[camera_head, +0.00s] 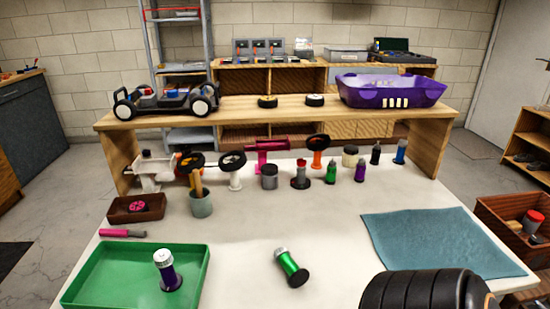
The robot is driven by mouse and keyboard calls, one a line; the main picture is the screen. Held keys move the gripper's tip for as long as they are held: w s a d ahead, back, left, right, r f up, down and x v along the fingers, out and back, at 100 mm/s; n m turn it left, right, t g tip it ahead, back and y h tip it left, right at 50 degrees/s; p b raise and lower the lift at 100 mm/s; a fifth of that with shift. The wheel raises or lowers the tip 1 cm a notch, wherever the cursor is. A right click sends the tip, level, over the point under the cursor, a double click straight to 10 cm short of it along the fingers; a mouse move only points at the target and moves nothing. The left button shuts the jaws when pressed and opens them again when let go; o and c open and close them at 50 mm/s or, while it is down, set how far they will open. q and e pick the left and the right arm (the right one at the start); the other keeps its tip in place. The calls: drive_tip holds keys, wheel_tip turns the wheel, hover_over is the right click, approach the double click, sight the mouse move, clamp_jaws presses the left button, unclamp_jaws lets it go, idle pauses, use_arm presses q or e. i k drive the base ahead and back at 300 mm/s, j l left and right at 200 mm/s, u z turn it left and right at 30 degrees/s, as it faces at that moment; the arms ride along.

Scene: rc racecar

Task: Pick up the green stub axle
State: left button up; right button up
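A green stub axle with a pale cap and a black base (291,268) is on the white table at the front middle, leaning or lying at a slant. It is clear of the things around it. A second, smaller-looking green part with a black base (331,173) stands upright in the row at the back of the table. I cannot tell whether it is the same kind of part. Neither of my grippers shows in the head view.
A green tray (195,252) holding a purple part (167,272) is at left. A blue cloth (437,243) covers the right. A wooden shelf (235,106) bears a car chassis (165,102) and purple body (392,91). Something black and ribbed fills the bottom right.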

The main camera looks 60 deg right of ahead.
sight(298, 277)
drive_tip(key=i+z, duration=0.15)
drive_tip(key=z, duration=0.2)
drive_tip(key=i+z, duration=0.15)
drive_tip(key=z, duration=1.65)
drive_tip(key=k+j+z, duration=0.1)
drive_tip(key=k, duration=0.25)
drive_tip(key=i, duration=0.3)
drive_tip(key=j, duration=0.05)
